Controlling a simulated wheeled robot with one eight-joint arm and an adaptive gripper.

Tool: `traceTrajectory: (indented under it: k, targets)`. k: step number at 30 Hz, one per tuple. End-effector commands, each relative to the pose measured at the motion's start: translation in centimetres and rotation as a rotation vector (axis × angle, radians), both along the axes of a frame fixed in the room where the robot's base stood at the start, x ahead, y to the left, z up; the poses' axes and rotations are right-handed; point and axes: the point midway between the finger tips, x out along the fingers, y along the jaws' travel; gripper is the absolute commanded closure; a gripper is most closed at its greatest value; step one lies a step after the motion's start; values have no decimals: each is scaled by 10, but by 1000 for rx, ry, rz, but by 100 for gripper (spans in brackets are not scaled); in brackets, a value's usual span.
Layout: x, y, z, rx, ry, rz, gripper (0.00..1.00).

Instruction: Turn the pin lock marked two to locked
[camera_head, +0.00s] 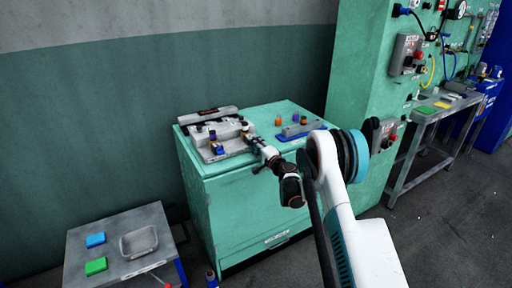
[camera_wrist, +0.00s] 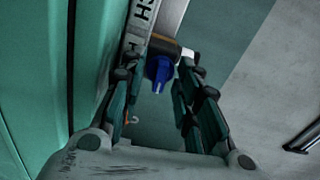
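A blue knob (camera_wrist: 158,70), likely a pin lock, shows in the wrist view with a dark and brown collar behind it. No number on it can be read. My gripper (camera_wrist: 162,82) has its fingers apart, one on each side of the knob, with visible gaps; I cannot tell how deep the knob sits between them. In the head view my gripper (camera_head: 262,156) is at the right front of a grey fixture (camera_head: 232,145) on the green cabinet. A small blue part (camera_head: 218,149) shows on that fixture. Any lock beside the gripper is hidden there.
The green cabinet top (camera_head: 285,112) also holds a blue-grey tray (camera_head: 303,129) with small orange and purple pieces. A low grey table (camera_head: 120,240) with blue and green blocks stands at front left. A green panel (camera_head: 365,90) rises to the right.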

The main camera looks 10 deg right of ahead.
Motion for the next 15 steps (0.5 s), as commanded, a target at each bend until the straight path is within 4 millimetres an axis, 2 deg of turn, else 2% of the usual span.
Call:
traceTrajectory:
  k: [4, 5, 8, 9, 15]
  targets:
    - [0, 0, 0, 0, 0, 0, 70]
    - [0, 0, 0, 0, 0, 0, 75]
    - [0, 0, 0, 0, 0, 0, 97]
    - [0, 0, 0, 0, 0, 0, 100]
    - [0, 0, 0, 39, 13, 0, 100]
